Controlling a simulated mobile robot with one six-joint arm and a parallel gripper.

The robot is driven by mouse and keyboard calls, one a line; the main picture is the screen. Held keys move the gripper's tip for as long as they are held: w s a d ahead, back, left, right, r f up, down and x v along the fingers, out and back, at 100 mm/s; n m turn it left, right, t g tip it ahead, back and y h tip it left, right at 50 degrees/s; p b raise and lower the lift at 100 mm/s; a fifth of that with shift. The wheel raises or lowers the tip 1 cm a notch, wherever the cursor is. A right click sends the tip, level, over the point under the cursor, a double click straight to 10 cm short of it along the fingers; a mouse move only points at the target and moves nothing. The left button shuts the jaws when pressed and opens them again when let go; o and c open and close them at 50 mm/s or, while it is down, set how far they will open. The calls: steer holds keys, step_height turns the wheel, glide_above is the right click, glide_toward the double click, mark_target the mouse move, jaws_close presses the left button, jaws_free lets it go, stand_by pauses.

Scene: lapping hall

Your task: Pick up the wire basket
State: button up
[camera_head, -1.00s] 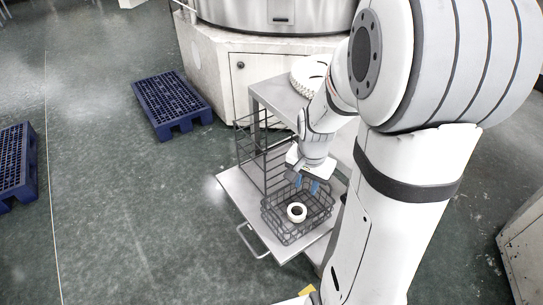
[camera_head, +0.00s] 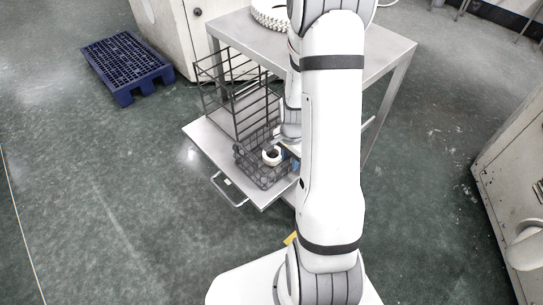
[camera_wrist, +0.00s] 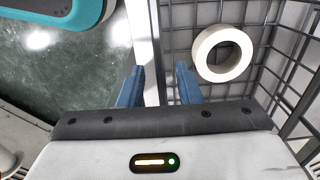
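The wire basket (camera_head: 262,178) is a small dark grey mesh basket, standing upright on the low metal shelf of a table. A white ring (camera_head: 272,156) lies inside it. In the wrist view the basket (camera_wrist: 162,40) fills the right side, with the white ring (camera_wrist: 222,53) in it. My gripper (camera_wrist: 160,67) has its two blue fingers apart, one on each side of the basket's near side rim as seen from the wrist. I cannot tell whether they touch it. In the head view my arm hides most of the gripper, at the basket's right side.
A taller wire rack (camera_head: 233,92) stands behind the basket on the shelf (camera_head: 203,135), which has a front handle (camera_head: 228,192). The table top (camera_head: 375,50) overhangs behind, bearing a white round thing (camera_head: 270,14). A blue pallet (camera_head: 126,62) lies at the left.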

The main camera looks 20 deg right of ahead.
steer(key=shift+f, duration=0.65)
steer(key=shift+c, duration=0.3)
jaws_close()
